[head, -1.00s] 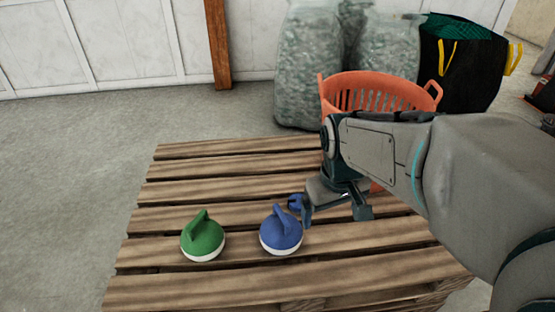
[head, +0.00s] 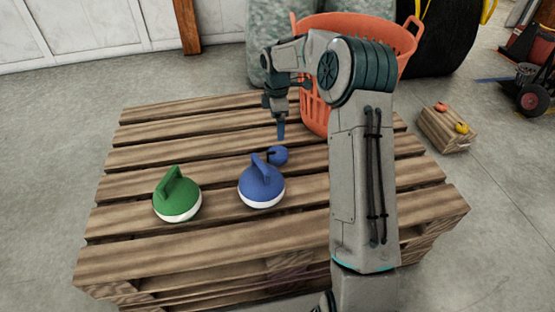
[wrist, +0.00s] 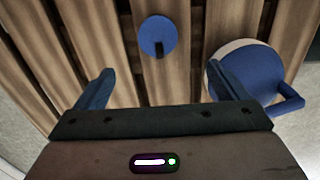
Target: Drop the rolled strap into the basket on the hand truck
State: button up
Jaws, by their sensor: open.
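The rolled strap appears to be the small blue roll (head: 278,155) lying on the wooden pallet (head: 150,140), just behind a blue handled weight (head: 262,188). In the wrist view the roll (wrist: 157,36) lies ahead of the fingertips, roughly centred between them. My gripper (head: 281,133) points down just above and behind the roll; its open jaws (wrist: 160,72) hold nothing. An orange slatted basket (head: 405,42) stands behind the pallet, partly hidden by my arm; what it rests on is hidden. A wheeled hand truck (head: 530,92) shows at the far right edge.
A green handled weight (head: 177,196) stands left of the blue one, which also shows in the wrist view (wrist: 250,75). Filled sacks and a black bag (head: 445,40) stand behind.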

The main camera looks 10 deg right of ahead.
jog(key=b, duration=0.3)
send_near(278, 152)
notch_tip(278, 152, down, 5)
jog(key=shift+a+f, duration=0.1)
notch_tip(278, 152, down, 5)
jog(key=b, duration=0.3)
jog(key=shift+f, duration=0.1)
jog(key=c, duration=1.2)
jog(key=shift+c, duration=0.4)
jog(key=shift+r, duration=0.25)
